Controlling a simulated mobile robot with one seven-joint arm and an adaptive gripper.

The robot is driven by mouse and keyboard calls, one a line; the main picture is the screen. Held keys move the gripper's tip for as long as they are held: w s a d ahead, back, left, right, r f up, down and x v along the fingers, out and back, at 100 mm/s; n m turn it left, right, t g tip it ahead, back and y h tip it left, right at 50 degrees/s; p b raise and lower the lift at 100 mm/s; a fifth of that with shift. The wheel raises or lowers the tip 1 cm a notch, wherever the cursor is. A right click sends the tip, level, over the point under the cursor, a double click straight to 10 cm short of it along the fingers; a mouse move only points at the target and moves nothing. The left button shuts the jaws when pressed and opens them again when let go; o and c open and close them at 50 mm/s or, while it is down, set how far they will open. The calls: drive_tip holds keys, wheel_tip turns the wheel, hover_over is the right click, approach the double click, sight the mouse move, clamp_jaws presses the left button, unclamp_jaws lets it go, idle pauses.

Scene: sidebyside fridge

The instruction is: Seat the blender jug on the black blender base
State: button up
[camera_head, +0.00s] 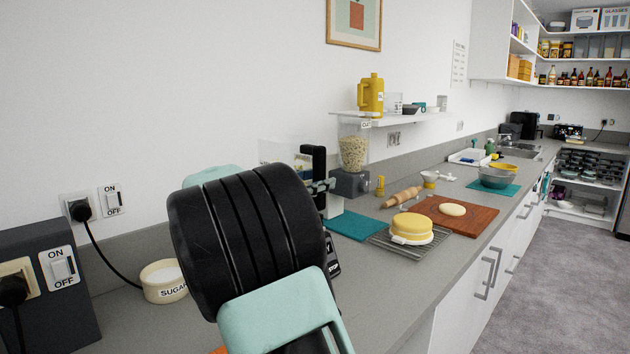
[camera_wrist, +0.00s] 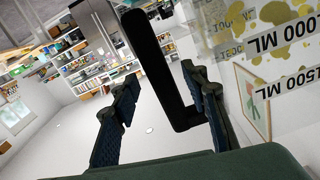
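The clear blender jug (camera_head: 284,150) shows just beyond my arm in the head view, with its black upright handle (camera_head: 318,160). In the wrist view, the jug (camera_wrist: 232,48) fills the right side, with 1000 ML and 1500 ML markings and yellow splotches. Its black handle (camera_wrist: 150,62) stands between the two fingers of my gripper (camera_wrist: 163,92). The fingers are apart, with a gap beside the handle.
A grain-filled jar (camera_head: 353,152) stands on a dark grey unit. A teal mat (camera_head: 357,226), a yellow cake (camera_head: 411,227) on a rack and a wooden board (camera_head: 470,222) lie farther along the counter. A sugar bowl (camera_head: 163,283) and socket block (camera_head: 50,270) are at left.

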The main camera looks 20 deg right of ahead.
drive_tip(key=v, duration=1.2)
drive_tip(key=shift+f, duration=0.1)
